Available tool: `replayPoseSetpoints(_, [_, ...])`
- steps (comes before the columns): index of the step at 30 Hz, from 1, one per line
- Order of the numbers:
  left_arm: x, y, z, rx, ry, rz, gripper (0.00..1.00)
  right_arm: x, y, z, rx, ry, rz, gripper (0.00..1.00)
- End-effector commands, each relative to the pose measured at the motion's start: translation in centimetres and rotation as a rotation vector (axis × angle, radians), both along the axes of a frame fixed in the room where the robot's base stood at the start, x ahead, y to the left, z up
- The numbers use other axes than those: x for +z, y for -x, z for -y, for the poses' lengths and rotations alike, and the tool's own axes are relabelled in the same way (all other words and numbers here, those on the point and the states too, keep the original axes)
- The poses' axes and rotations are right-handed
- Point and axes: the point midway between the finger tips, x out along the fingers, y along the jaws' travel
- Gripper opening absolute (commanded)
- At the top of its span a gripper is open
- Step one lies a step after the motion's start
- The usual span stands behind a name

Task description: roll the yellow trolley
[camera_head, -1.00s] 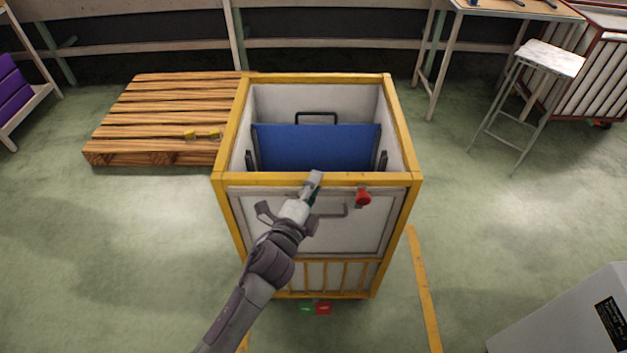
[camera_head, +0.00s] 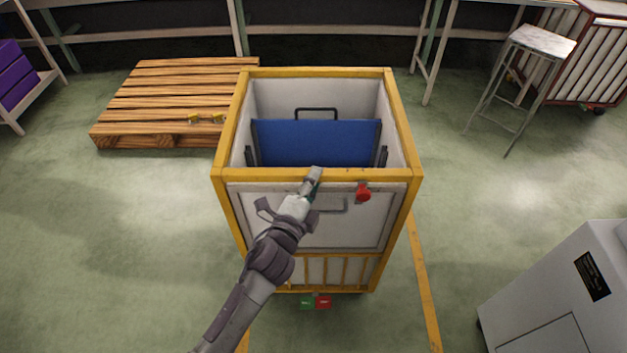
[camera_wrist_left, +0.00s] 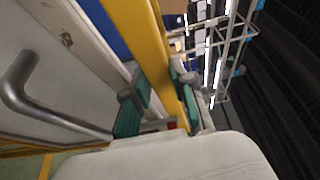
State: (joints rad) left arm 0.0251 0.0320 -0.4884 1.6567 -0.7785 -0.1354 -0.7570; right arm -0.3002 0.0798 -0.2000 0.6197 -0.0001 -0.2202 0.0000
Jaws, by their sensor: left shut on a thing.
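The yellow trolley (camera_head: 402,130) stands upright in the middle of the head view, with a yellow frame, white panels and a blue board (camera_head: 316,143) inside. In the left wrist view the two green-padded fingers (camera_wrist_left: 160,98) sit on either side of the yellow rail (camera_wrist_left: 140,30). A metal handle (camera_wrist_left: 50,112) on the front panel is beside the gripper and apart from it. My right gripper is not in view.
A wooden pallet (camera_head: 165,100) lies at the back left, close to the trolley. A stool (camera_head: 541,42) stands at the back right, before a slatted cart (camera_head: 592,60). A grey cabinet (camera_head: 560,290) is at the front right.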

Motion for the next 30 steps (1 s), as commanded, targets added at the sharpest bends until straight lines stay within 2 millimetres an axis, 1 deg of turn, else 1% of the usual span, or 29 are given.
replayPoseSetpoints(1, [-0.3,0.1,0.0,0.001,-0.002,-0.006,0.0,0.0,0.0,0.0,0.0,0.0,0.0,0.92])
replayPoseSetpoints(8, [-0.3,0.1,0.0,0.001,-0.002,-0.006,0.0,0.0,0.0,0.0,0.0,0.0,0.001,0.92])
replayPoseSetpoints(9, [-0.3,0.1,0.0,0.001,-0.002,-0.006,0.31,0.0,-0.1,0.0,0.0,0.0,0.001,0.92])
replayPoseSetpoints(10, [-0.3,0.1,0.0,0.001,-0.002,-0.006,0.35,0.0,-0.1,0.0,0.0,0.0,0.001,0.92])
replayPoseSetpoints(18, [-0.1,0.0,0.0,0.0,-0.001,-0.002,0.35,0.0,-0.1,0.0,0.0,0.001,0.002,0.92])
replayPoseSetpoints(22, [-0.2,0.6,-0.3,0.0,-0.001,-0.003,0.35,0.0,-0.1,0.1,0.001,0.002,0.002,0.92])
replayPoseSetpoints(26, [-0.2,2.4,-1.0,0.0,-0.002,-0.004,0.35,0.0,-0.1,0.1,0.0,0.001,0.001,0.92])
replayPoseSetpoints(30, [-0.2,5.3,-2.2,0.001,-0.001,-0.006,0.35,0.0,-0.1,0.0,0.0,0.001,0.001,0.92])
